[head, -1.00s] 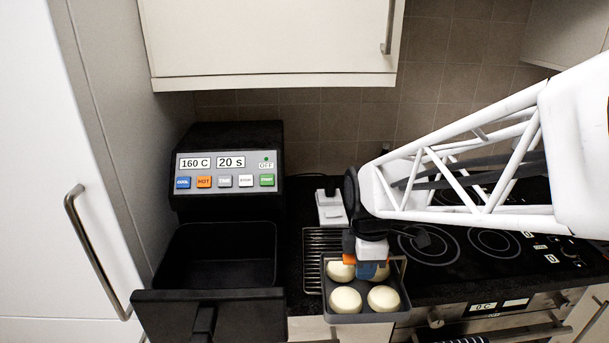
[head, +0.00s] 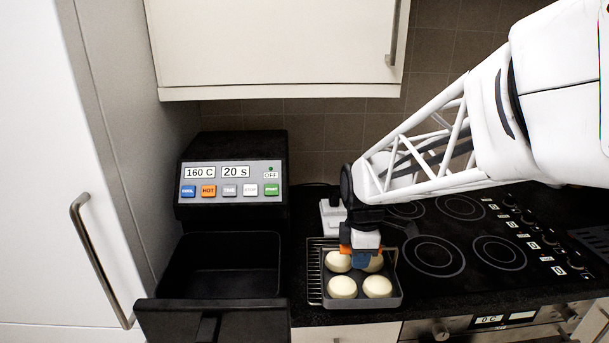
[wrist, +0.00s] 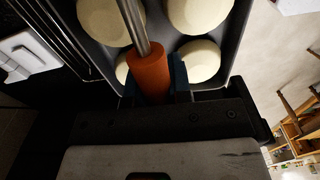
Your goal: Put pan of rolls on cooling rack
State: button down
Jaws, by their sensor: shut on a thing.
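The pan of rolls (head: 360,303) is a dark square pan with several pale round rolls (head: 342,287). My gripper (head: 361,257) is over the pan's far part and is shut on its handle, whose orange part (wrist: 149,75) shows between the fingers in the wrist view. The wire cooling rack (head: 314,270) lies on the black counter. The pan overlaps most of the rack in the head view; only the rack's left side and a bit of its back show. I cannot tell whether the pan touches the rack.
An air fryer (head: 232,180) with its empty drawer (head: 231,265) pulled out stands to the left. A white object (head: 333,217) stands behind the rack. A black cooktop (head: 470,245) lies to the right. A wall cupboard (head: 275,45) hangs above.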

jog(key=w, duration=0.9)
jog(key=shift+w+a+f, duration=0.15)
jog(key=shift+a+f, duration=0.15)
jog(key=shift+f, duration=0.1)
jog(key=shift+f, duration=1.75)
jog(key=c, duration=1)
grip_release()
jog(key=shift+f, duration=0.1)
jog(key=shift+c, duration=0.2)
notch_tip(320, 180, up, 12)
